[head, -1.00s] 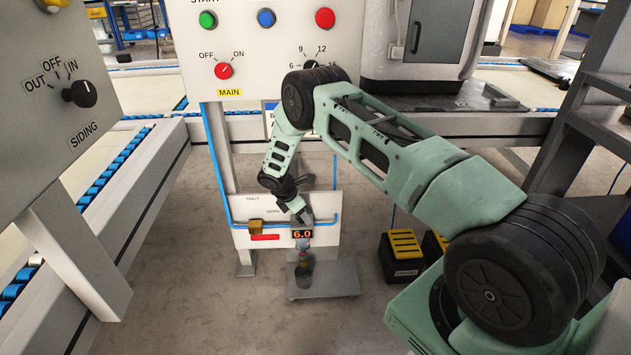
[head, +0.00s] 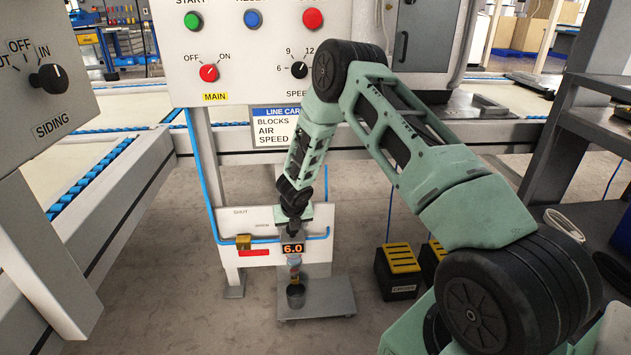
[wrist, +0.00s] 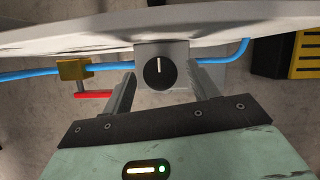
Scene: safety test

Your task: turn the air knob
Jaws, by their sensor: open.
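The air knob (wrist: 159,73) is a round black dial with a white pointer line, on a square grey block (wrist: 178,49). In the wrist view the pointer stands close to upright. My gripper (wrist: 160,90) is open, with one grey finger on either side of the knob and block. The fingers look apart from the knob, though their exact depth is hard to tell. In the head view my gripper (head: 294,226) is low in front of the white air panel (head: 318,216), just above the orange 6.0 display (head: 292,248). The knob is hidden there.
A yellow valve with a red handle (head: 254,252) is on the panel left of my gripper. A blue hose (head: 219,225) runs along the panel. Yellow-topped black boxes (head: 400,266) stand on the floor to the right. The MAIN switch (head: 209,73) panel is above.

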